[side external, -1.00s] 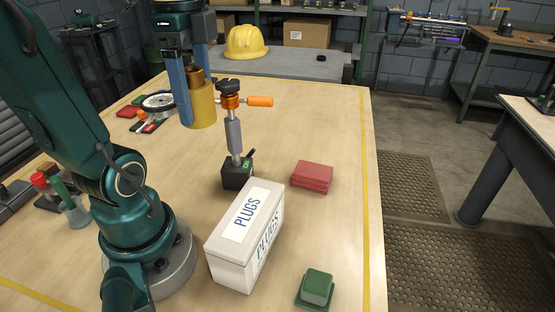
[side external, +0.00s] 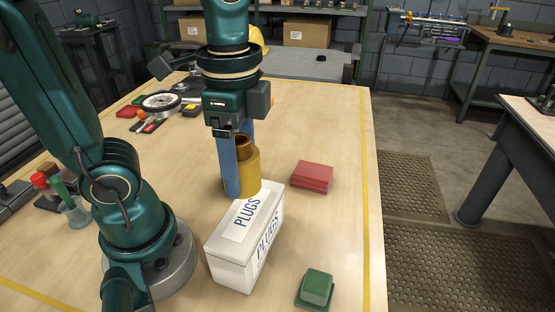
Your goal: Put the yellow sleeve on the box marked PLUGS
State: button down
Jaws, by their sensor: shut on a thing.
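The yellow sleeve (side external: 251,176) is upright, with a copper-brown piece (side external: 243,143) showing at its top. My gripper (side external: 240,172) is shut on it, with a blue finger on the near left side and the other finger mostly hidden behind. The white box marked PLUGS (side external: 232,252) stands on the table, with lettering on its top and side. In the picture the sleeve's lower end is just at the far end of the box lid. I cannot tell whether it touches the lid or hangs above or behind it.
A red block (side external: 312,176) lies right of the sleeve and a green block (side external: 316,287) at the front right. A black-based stand seen earlier is hidden behind my gripper. Parts and a round disc (side external: 160,104) lie at the far left. The table's right side is mostly clear.

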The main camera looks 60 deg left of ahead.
aim_at(241, 142)
jog(key=shift+d+f, duration=0.2)
jog(key=shift+d, duration=0.2)
jog(key=shift+f, duration=2.05)
jog(key=shift+f, duration=0.1)
jog(key=shift+c, duration=0.2)
grip_release()
notch_tip(241, 142, up, 12)
jog(key=shift+r, duration=0.15)
